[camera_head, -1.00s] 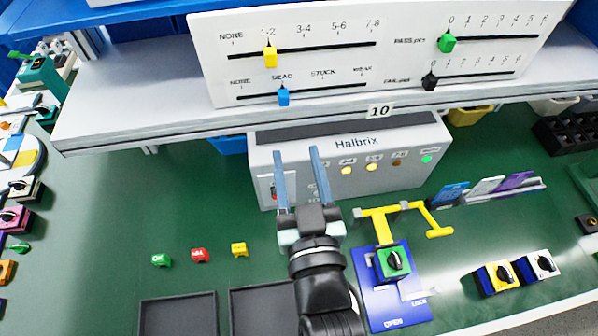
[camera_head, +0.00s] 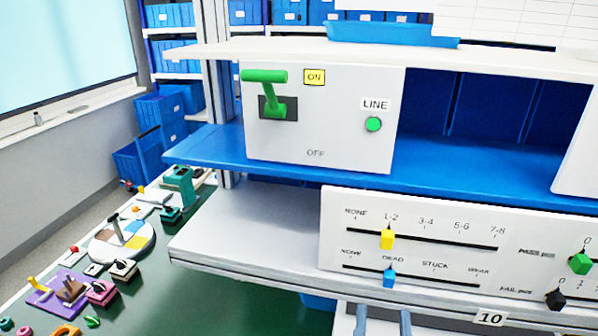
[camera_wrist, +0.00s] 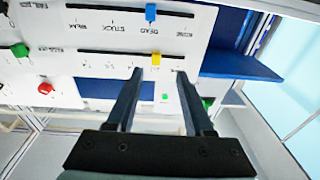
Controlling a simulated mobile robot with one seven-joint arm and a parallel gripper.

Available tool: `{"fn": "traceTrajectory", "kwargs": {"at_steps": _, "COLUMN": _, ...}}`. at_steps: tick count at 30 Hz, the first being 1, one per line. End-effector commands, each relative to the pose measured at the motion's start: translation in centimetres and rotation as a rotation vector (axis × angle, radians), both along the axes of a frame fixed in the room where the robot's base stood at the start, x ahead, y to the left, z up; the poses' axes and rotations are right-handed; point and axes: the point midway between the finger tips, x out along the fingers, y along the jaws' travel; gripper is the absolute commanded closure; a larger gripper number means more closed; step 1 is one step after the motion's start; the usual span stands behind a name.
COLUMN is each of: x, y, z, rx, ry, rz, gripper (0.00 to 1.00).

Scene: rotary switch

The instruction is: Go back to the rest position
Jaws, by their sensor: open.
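My gripper (camera_head: 382,322) shows only as two blue-grey fingers at the bottom edge of the head view, below the white slider panel (camera_head: 340,228). In the wrist view its two fingers (camera_wrist: 159,74) stand apart with nothing between them. That view is upside down. The panel's yellow slider (camera_head: 387,238) is at 1-2 and its blue slider (camera_head: 389,276) is at DEAD. Both sliders also show beyond the fingers in the wrist view. The rest of my arm is out of the head view.
A white switch box (camera_head: 345,125) with a green lever (camera_head: 268,78) up by ON and a lit green LINE lamp (camera_head: 373,124) stands on the blue shelf (camera_head: 240,160). A grey ledge (camera_head: 230,225) juts out below. Coloured parts lie on the green table at left.

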Motion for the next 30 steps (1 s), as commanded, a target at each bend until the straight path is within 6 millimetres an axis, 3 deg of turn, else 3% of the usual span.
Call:
{"fn": "traceTrajectory", "kwargs": {"at_steps": 1, "x": 1.3, "y": 0.8, "z": 3.3, "rx": -0.019, "ry": -0.062, "rz": 0.025, "gripper": 0.47}}
{"fn": "traceTrajectory", "kwargs": {"at_steps": 7, "x": 3.7, "y": 4.4, "z": 15.4, "rx": -0.068, "ry": -0.275, "rz": 0.108, "gripper": 0.47}}
{"fn": "traceTrajectory", "kwargs": {"at_steps": 12, "x": 2.9, "y": 7.7, "z": 25.4, "rx": -0.089, "ry": -0.458, "rz": 0.167, "gripper": 0.47}}
{"fn": "traceTrajectory", "kwargs": {"at_steps": 16, "x": 0.9, "y": 9.7, "z": 31.7, "rx": -0.090, "ry": -0.581, "rz": 0.201, "gripper": 0.47}}
{"fn": "traceTrajectory", "kwargs": {"at_steps": 21, "x": -1.4, "y": 11.2, "z": 36.5, "rx": -0.083, "ry": -0.682, "rz": 0.226, "gripper": 0.47}}
{"fn": "traceTrajectory", "kwargs": {"at_steps": 24, "x": -2.1, "y": 11.4, "z": 37.6, "rx": -0.080, "ry": -0.705, "rz": 0.230, "gripper": 0.47}}
{"fn": "traceTrajectory", "kwargs": {"at_steps": 30, "x": -2.3, "y": 11.5, "z": 37.9, "rx": -0.078, "ry": -0.711, "rz": 0.231, "gripper": 0.47}}
